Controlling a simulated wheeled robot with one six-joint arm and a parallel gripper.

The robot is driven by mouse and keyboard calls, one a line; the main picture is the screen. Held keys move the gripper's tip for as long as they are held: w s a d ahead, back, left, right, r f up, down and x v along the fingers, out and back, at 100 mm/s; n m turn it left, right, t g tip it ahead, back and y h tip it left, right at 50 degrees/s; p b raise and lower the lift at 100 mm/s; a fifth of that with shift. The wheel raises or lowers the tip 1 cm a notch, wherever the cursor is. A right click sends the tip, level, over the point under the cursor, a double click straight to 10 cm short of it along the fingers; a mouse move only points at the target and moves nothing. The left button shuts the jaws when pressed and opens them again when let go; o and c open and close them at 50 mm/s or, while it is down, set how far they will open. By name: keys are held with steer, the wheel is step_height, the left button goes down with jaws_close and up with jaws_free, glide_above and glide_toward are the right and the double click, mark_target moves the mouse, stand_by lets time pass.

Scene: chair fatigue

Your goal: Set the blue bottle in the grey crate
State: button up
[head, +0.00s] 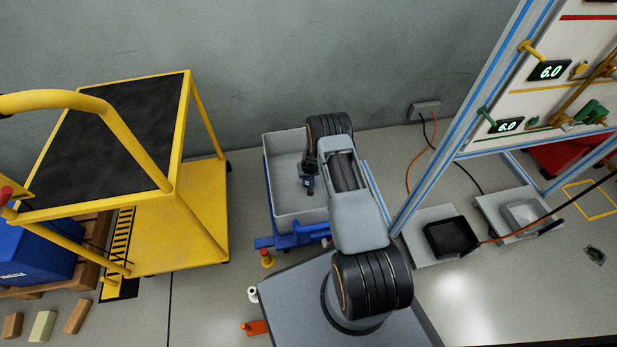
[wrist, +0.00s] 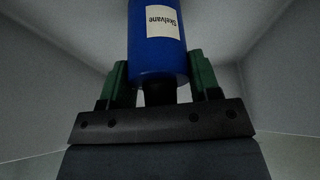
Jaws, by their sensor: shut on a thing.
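The blue bottle (wrist: 157,45) has a white label reading "Skelvane" and sits between the green fingers of my gripper (wrist: 160,82) in the wrist view. The gripper is shut on it. In the head view my gripper (head: 308,172) is over the inside of the grey crate (head: 284,165), with a small blue patch at its tip. Grey crate walls show on both sides of the bottle in the wrist view. Whether the bottle touches the crate floor cannot be told.
The crate rests on a blue wheeled base (head: 290,238). A yellow trolley (head: 195,205) stands to the left. A blue-edged frame with gauges (head: 550,70) stands to the right, with a black tray (head: 450,238) below it. My arm covers the crate's right side.

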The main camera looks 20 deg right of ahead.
steer(key=shift+f, duration=0.5)
steer(key=shift+f, duration=0.1)
steer(key=shift+f+b, duration=0.15)
steer(key=shift+b, duration=0.15)
steer(key=o, duration=1.2)
